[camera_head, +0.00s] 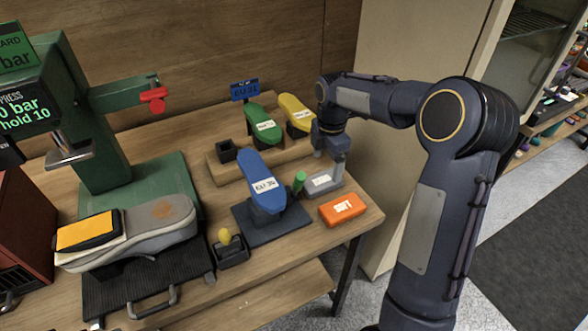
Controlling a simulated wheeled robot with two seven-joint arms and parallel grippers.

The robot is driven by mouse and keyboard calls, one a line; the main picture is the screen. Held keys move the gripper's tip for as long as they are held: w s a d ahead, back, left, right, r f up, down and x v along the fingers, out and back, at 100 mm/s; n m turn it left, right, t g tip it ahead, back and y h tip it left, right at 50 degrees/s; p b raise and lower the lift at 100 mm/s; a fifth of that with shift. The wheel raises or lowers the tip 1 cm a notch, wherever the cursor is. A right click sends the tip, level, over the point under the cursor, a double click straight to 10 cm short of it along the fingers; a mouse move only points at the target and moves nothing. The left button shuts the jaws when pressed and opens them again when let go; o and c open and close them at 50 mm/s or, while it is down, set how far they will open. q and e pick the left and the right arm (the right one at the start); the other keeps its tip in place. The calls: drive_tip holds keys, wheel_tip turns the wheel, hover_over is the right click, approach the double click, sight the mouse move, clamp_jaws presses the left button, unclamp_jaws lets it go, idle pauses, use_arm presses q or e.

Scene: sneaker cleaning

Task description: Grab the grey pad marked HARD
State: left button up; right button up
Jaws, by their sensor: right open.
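The grey pad (321,183) is a small flat block with a white label, lying on the wooden table near its right side. The label's writing is too small to read. My right gripper (331,160) points down just above and behind the grey pad, with its fingers apart and nothing held between them. I cannot tell whether a fingertip touches the pad. My left gripper is not in view.
An orange block (342,208) lies in front of the grey pad, near the table edge. A green-handled item (299,182) and a blue shoe form (262,184) stand to its left. Green (263,125) and yellow (297,113) forms stand behind.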

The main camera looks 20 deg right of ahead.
sight(322, 180)
drive_tip(key=shift+w+f, duration=0.4)
drive_tip(key=shift+w, duration=0.05)
drive_tip(key=f, duration=0.5)
drive_tip(key=f+p, duration=0.1)
drive_tip(key=f, duration=0.1)
drive_tip(key=shift+w+f, duration=0.15)
drive_tip(key=shift+w, duration=0.15)
drive_tip(key=c, duration=1.2)
